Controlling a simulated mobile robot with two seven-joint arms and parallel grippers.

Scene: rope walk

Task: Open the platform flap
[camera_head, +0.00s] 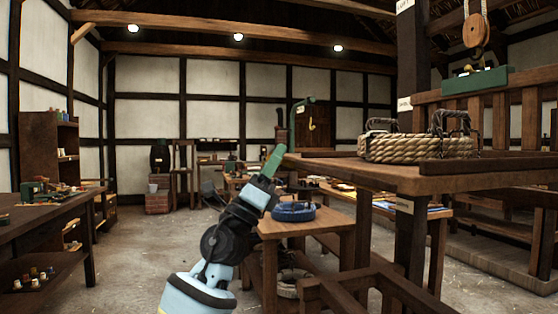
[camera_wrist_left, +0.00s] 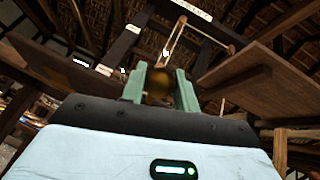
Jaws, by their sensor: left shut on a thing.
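The raised wooden platform (camera_head: 430,182) stands at the right in the head view, its left end near my left gripper (camera_head: 276,158). In the left wrist view, the green fingers of this gripper (camera_wrist_left: 160,88) are closed on a round brass-brown knob (camera_wrist_left: 158,85). The fingers hide part of the knob, and the head view does not show it. Wooden boards show overhead in the wrist view, one on the left (camera_wrist_left: 55,72) and one on the right (camera_wrist_left: 245,72). I cannot tell which board is the flap or how far it is open. My right gripper is not in view.
A coiled rope bundle (camera_head: 415,147) lies on the platform. A pulley (camera_head: 477,31) hangs above a green block (camera_head: 475,80). A small table with a blue coil (camera_head: 293,211) stands below the gripper. A workbench (camera_head: 40,222) is at left; the floor between is clear.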

